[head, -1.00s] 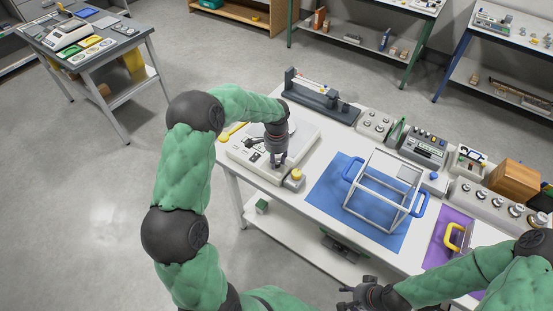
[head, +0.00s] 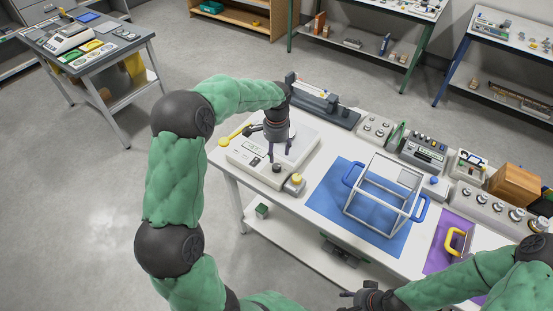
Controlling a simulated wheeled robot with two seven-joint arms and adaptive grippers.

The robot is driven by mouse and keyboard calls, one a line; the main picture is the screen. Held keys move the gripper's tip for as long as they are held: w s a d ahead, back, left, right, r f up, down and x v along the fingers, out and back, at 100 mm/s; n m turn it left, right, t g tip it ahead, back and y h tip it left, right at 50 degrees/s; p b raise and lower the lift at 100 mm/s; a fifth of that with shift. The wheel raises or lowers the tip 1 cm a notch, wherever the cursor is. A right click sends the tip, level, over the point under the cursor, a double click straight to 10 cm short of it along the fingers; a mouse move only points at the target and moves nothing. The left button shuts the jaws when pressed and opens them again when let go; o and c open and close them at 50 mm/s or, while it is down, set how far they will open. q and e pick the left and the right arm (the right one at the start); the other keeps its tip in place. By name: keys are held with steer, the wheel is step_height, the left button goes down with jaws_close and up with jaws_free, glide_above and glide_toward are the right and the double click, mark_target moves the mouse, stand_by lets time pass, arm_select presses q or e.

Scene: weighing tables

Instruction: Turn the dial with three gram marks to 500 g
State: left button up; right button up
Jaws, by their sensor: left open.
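A light scale (head: 247,154) with a flat weighing plate stands at the left end of the white table. A small dark knob (head: 277,168) shows at its front right edge; it may be the dial, but its marks are too small to read. My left gripper (head: 280,154) is open and empty, pointing down over the scale, its fingertips just behind and above the knob, apparently clear of it. My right gripper (head: 362,299) is low at the bottom of the view, in front of the table; its fingers are too small to judge.
A small grey box with a yellow knob (head: 297,179) stands at the scale's right front corner. A white frame with blue handles (head: 349,208) stands on a blue mat (head: 324,204). A dark balance (head: 330,106) and dial boxes (head: 376,128) line the back.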

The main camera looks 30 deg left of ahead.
arm_select(q)
steer(key=shift+r, duration=2.15)
steer(key=shift+f, duration=0.1)
